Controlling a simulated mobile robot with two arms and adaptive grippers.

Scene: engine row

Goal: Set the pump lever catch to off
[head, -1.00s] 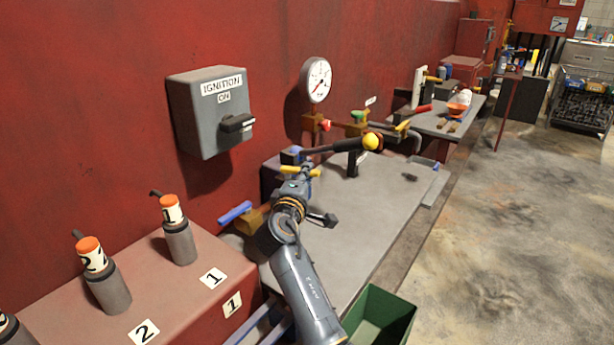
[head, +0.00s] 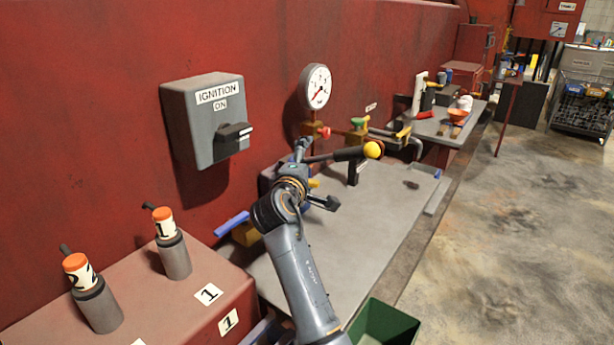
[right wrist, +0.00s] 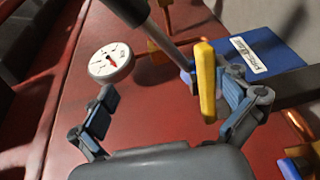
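The pump lever (head: 334,156) is a dark bar with a yellow ball knob, lying roughly level over the grey bench. A yellow bar, seemingly the catch (right wrist: 206,82), stands by a grey rod in the right wrist view; only a bit of yellow (head: 314,184) shows beside my arm in the head view. My right gripper (head: 303,150) is at the lever's near end. Its fingers (right wrist: 168,105) are spread, with the yellow bar between them, close to the right-hand finger. I cannot tell whether they touch. The catch's marked positions are not readable. My left gripper is not in view.
A grey ignition box (head: 207,120) reading ON and a round gauge (head: 315,87) are on the red wall. A blue-handled valve (head: 232,224) is left of my arm.

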